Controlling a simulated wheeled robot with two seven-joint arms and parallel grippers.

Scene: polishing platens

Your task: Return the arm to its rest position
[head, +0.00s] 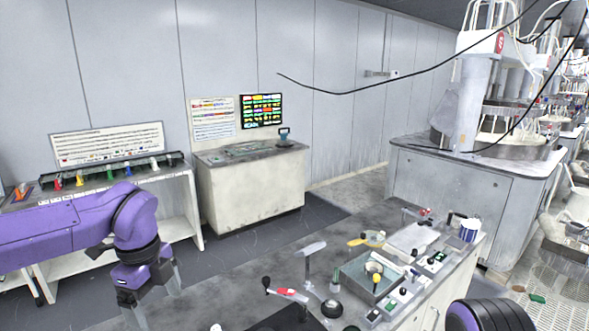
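My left arm comes in purple from the left edge, bent downward at the wrist. My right gripper is not in view; a dark ribbed part at the bottom right appears to be my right arm.
The grey worktop (235,283) holds a tray (352,279), a white-and-blue mug (469,230), a yellow-handled tool and several small items. A large polishing machine (455,190) stands right. Dark floor lies between.

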